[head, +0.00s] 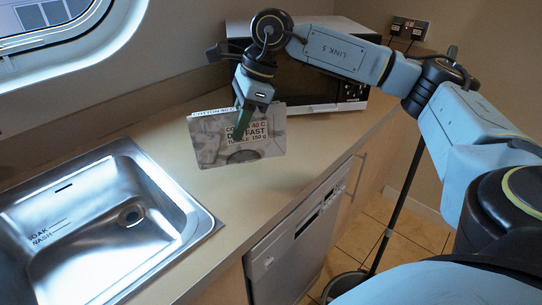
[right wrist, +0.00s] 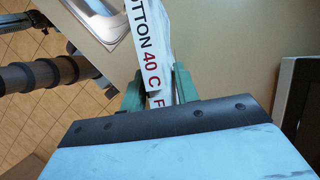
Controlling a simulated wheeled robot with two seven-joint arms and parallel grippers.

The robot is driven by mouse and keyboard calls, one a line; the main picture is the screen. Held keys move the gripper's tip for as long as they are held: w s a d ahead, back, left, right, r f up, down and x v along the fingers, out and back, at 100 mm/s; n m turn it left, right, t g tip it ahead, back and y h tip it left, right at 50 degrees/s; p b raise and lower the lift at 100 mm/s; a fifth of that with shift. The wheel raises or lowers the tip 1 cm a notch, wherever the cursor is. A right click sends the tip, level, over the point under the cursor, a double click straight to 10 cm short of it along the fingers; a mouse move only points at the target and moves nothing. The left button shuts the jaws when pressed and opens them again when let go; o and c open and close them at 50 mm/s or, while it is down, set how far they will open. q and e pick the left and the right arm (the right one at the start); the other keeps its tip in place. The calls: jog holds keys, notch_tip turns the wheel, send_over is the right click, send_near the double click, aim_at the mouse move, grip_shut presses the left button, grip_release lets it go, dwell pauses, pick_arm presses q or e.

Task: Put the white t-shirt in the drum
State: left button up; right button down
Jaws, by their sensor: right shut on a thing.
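A white appliance (head: 300,240) is built in under the counter, seen steeply from above. No drum opening shows. My left gripper is out of view.
A steel sink (head: 90,215) is at the left. A microwave (head: 320,93) stands at the back, close behind my right gripper. Sockets (head: 408,28) are on the wall. The counter (head: 225,190) in front is bare.

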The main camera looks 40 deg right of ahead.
jog(key=d+m+h+b, duration=0.1)
jog(key=m, duration=0.2)
jog(key=d+m+t+b, duration=0.1)
jog(key=d+m, duration=0.1)
jog(key=m, duration=0.1)
jog(key=d+r+m+t+h+b, duration=0.1)
jog(key=m, duration=0.2)
jog(key=shift+d+h, duration=0.2)
jog(key=shift+h, duration=0.1)
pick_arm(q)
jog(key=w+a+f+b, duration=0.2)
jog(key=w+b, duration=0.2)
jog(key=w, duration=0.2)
pick_arm(e)
jog(key=s+d+r+m+h, duration=0.15)
jog(key=d+m+h, duration=0.35)
jog(key=m, duration=0.7)
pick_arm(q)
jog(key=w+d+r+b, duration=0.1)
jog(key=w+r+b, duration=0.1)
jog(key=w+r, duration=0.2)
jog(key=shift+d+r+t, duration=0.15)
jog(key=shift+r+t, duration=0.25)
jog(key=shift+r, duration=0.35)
pick_arm(e)
jog(key=shift+y, duration=0.3)
jog(key=f, duration=0.3)
jog(key=d+f, duration=0.1)
jog(key=f, duration=0.5)
jog(key=shift+d, duration=0.2)
